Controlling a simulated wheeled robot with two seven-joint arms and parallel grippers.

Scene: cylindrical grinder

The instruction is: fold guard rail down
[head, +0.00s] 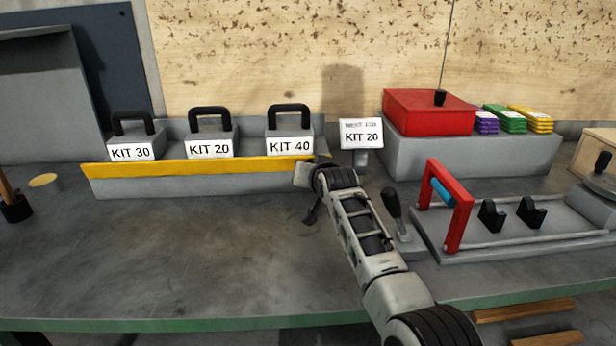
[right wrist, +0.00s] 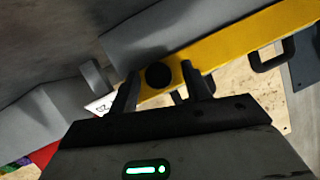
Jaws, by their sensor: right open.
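The yellow guard rail (head: 190,168) runs along the front of a grey rack, standing across the lower fronts of the kit boxes. In the right wrist view the rail (right wrist: 235,43) crosses diagonally and carries a round black knob (right wrist: 158,75). My left gripper is not in view.
Behind the rail stand boxes labelled KIT 30 (head: 131,150), KIT 20 (head: 209,147) and KIT 40 (head: 290,146) with black handles. A KIT 20 sign (head: 361,135), a red box (head: 430,112) and a red-handled fixture (head: 458,205) are to the right.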

